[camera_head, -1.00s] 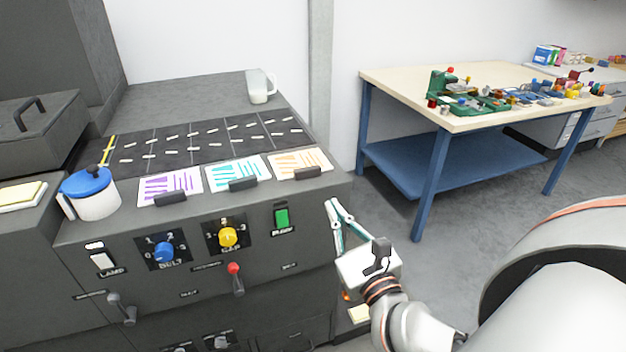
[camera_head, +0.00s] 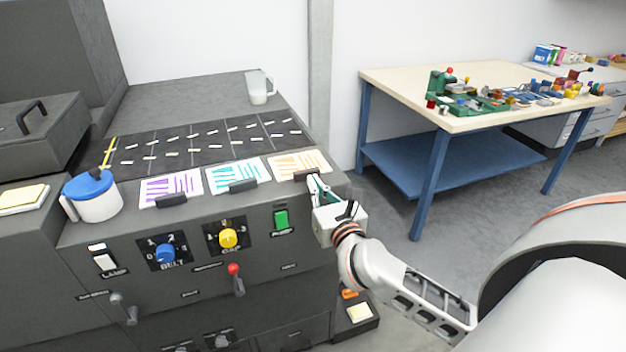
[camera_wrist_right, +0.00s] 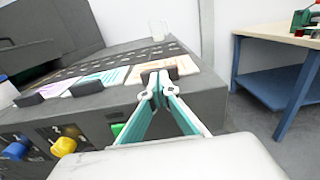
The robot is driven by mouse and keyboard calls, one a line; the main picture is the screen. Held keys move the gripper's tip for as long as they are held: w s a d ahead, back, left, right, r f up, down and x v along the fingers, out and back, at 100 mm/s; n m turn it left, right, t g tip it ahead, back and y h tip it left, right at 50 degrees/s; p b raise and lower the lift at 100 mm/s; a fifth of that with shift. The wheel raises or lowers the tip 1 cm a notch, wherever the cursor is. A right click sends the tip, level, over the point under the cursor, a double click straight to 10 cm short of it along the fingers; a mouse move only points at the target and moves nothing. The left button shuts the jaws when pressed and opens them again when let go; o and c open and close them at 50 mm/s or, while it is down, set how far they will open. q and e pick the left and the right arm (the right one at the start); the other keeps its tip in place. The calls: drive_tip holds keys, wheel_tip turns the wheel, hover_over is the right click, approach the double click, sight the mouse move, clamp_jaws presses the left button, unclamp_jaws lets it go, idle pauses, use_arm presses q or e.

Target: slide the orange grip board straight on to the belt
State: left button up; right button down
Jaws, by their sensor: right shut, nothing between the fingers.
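The orange grip board (camera_head: 299,160), a white sheet with orange stripes and a dark grip on its near edge, lies flat at the right end of a row of three boards on the machine's front ledge. It also shows in the right wrist view (camera_wrist_right: 182,65). The dark belt (camera_head: 210,138) with white dashes lies just behind the boards. My right gripper (camera_head: 313,180) is shut and empty, its fingertips (camera_wrist_right: 159,92) at the near side of the board's dark grip. I cannot tell whether they touch it. My left gripper is not in view.
A purple-striped board (camera_head: 171,188) and a teal-striped board (camera_head: 236,173) lie to the left. A lidded pot (camera_head: 91,196) stands at the ledge's left end, a clear jug (camera_head: 260,88) behind the belt. Knobs and a green switch (camera_head: 281,219) sit on the front panel below.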

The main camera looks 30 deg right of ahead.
sight(302, 164)
drive_tip(key=shift+x, duration=0.85)
drive_tip(key=x, duration=0.8)
drive_tip(key=shift+a, duration=0.1)
drive_tip(key=shift+s+a, duration=0.1)
